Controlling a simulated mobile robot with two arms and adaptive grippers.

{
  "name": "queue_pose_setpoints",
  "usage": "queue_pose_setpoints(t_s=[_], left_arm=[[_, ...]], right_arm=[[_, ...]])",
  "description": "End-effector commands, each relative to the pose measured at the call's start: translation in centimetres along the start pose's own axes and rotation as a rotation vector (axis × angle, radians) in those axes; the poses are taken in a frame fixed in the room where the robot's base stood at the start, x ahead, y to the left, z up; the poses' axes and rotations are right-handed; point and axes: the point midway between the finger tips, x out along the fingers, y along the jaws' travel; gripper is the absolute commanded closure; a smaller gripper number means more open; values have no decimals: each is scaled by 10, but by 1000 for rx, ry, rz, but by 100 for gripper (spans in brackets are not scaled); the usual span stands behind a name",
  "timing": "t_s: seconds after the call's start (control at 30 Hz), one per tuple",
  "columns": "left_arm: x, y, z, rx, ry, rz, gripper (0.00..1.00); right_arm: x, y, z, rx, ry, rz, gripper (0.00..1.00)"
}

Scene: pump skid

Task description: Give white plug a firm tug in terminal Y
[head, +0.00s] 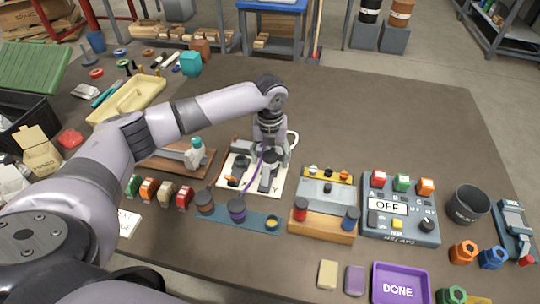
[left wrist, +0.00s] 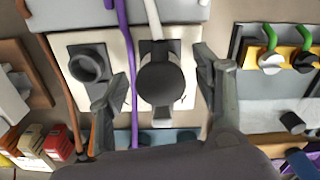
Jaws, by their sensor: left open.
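The pale terminal board (head: 233,163) lies on the table below my left gripper (head: 270,157), with a letter Y near its lower right. In the left wrist view, the fingers of my left gripper (left wrist: 160,82) are open, one on each side of a dark round-topped block (left wrist: 165,82), with visible gaps. A white cable (left wrist: 152,20) runs to this block; its loop also shows in the head view (head: 294,140). The white plug's body is not clearly distinguishable. My right gripper is out of view.
A purple cable (left wrist: 121,70) passes just left of the round-topped block, close to a finger. An orange-brown cable (left wrist: 55,75) runs farther left. A grey and yellow fixture (head: 327,190) stands right of the board.

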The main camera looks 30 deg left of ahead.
Motion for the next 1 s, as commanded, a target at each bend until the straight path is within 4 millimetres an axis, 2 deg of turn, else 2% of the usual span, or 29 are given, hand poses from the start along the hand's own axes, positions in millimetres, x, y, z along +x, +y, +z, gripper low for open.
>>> queue_pose_setpoints(t_s=[0.07, 0.87, 0.9, 1.0], left_arm=[[0, 0, 0, 0, 0, 0, 40], [0, 0, 0, 0, 0, 0, 93], [0, 0, 0, 0, 0, 0, 65], [0, 0, 0, 0, 0, 1, 72]], right_arm=[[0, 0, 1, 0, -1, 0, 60], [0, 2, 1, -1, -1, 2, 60], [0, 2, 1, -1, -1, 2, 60], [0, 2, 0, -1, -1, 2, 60]])
